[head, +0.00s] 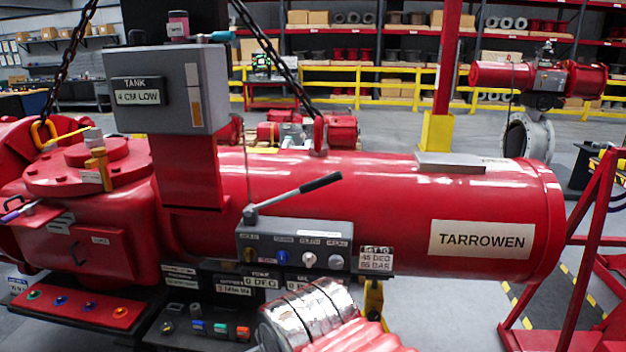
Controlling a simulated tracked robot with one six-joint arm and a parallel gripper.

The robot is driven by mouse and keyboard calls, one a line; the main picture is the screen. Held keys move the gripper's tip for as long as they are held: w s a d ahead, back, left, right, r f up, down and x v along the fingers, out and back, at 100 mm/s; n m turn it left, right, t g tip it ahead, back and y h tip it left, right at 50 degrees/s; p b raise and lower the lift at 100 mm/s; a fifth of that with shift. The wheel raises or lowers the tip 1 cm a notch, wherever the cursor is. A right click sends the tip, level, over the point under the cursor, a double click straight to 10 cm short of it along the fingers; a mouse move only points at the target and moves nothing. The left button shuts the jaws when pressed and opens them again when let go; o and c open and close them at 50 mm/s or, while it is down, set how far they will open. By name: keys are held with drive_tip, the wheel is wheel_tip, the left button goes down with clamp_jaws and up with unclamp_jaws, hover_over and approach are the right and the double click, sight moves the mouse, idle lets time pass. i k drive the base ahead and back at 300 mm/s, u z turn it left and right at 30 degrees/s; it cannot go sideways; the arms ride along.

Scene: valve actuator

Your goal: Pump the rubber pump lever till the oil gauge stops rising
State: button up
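The pump lever (293,194) has a black rubber grip and a thin metal rod. It slants up to the right from a pivot on the left end of the grey valve block (294,244), in front of the red cylinder. The oil gauge (193,94) is a narrow upright window on the grey tank box (160,90), with orange showing in its lower part. The box's plates read "TANK" and "4 CM LOW". No gripper fingers show, and nothing is seen touching the lever. A shiny banded metal part and a red ribbed part rise at the bottom centre; I cannot tell what they belong to.
The large red cylinder (390,210) marked "TARROWEN" fills the middle. Several coloured knobs line the valve block's front. Below, a plate (262,282) reads "0 DEG". Chains hang above. A red frame (575,265) stands at right. Open air surrounds the lever grip.

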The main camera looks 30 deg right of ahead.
sight(323, 181)
drive_tip(key=i, duration=0.9)
drive_tip(key=z, duration=0.05)
